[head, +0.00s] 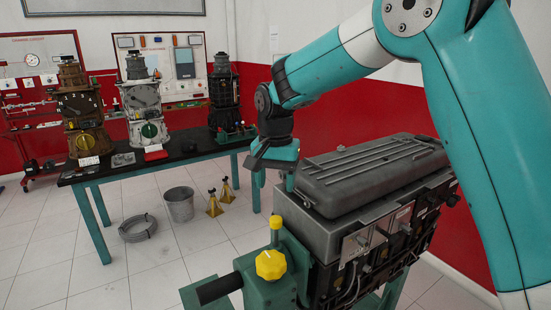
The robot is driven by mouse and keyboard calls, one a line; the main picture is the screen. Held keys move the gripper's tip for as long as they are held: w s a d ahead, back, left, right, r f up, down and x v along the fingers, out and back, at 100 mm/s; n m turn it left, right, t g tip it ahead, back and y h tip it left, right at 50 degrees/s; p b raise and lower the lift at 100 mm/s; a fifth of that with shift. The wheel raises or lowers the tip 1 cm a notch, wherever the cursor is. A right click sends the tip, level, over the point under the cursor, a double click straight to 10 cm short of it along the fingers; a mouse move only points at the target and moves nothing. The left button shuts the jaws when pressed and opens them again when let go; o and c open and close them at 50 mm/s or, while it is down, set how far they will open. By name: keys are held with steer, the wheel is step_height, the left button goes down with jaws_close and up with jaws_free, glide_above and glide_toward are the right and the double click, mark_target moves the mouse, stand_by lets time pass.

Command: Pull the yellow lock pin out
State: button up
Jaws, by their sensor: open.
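A small yellow cap (277,223) stands upright on top of the green stand bracket (262,292), in front of the engine. A larger yellow lobed knob (270,264) sits just below it on the bracket's near face. I cannot tell for certain which of the two is the lock pin. My gripper (274,181) is above the yellow cap, pointing down, with its fingers apart and nothing seen between them. A gap shows between the fingertips and the cap. The gripper is close to the left end of the engine's cover.
The grey-covered engine (375,175) stands right of my gripper. A black handle (219,288) juts left from the bracket. Behind, a long bench (180,163) bears several engine units. A bucket (179,206), coiled hose (139,229) and yellow jack stands (214,204) are on the floor.

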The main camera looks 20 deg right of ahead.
step_height(320, 180, up, 8)
steer(key=b, duration=0.1)
steer(key=shift+f, duration=0.15)
steer(key=s+a+f+n+y+b, duration=0.1)
steer(key=s+f+n, duration=0.2)
steer(key=s, duration=0.7)
steer(key=s+a+f+n+y+b, duration=0.1)
steer(key=s+a+f+n, duration=0.1)
steer(key=s+n, duration=0.4)
steer(key=s+a+f+n+y+b, duration=0.2)
steer(key=s+f+n, duration=0.2)
steer(key=s, duration=0.9)
steer(key=shift+s+f+n, duration=0.15)
steer(key=shift+s+n, duration=0.25)
steer(key=shift+n, duration=0.1)
